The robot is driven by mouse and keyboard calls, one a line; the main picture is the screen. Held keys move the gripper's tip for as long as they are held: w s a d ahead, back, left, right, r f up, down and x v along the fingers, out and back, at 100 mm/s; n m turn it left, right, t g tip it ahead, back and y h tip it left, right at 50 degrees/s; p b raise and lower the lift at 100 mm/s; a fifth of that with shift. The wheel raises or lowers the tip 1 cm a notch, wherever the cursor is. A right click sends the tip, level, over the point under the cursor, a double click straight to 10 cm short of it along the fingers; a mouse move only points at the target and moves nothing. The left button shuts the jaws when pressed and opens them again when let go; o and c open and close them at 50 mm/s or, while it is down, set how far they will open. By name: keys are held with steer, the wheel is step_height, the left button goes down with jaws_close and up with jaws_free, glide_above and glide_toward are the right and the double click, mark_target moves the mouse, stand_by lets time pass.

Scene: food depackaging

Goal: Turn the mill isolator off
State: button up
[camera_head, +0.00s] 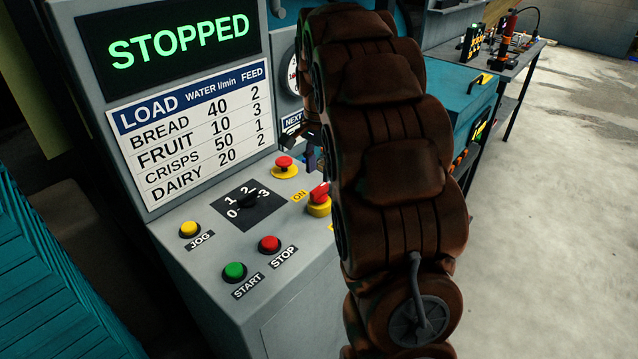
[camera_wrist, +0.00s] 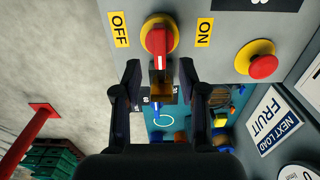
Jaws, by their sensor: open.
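The mill isolator (camera_head: 319,192) is a red handle on a yellow round base at the right edge of the grey panel. In the wrist view the isolator (camera_wrist: 160,38) sits between a yellow OFF label (camera_wrist: 120,29) on the left and a yellow ON label (camera_wrist: 204,32) on the right. Its handle points straight down the picture, between the two labels. My gripper (camera_wrist: 160,68) is open, with one fingertip on each side of the handle's lower end. I see gaps between the fingers and the handle. In the head view my arm hides most of the gripper.
A red emergency button on yellow (camera_head: 285,167) is close to the isolator. A rotary selector (camera_head: 248,201), a yellow JOG button (camera_head: 189,229), a green START button (camera_head: 234,271) and a red STOP button (camera_head: 269,244) share the panel. The display (camera_head: 178,43) reads STOPPED.

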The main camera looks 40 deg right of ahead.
mark_target(319, 187)
steer(key=shift+f+p, duration=0.75)
steer(key=shift+f, duration=2)
jaws_close()
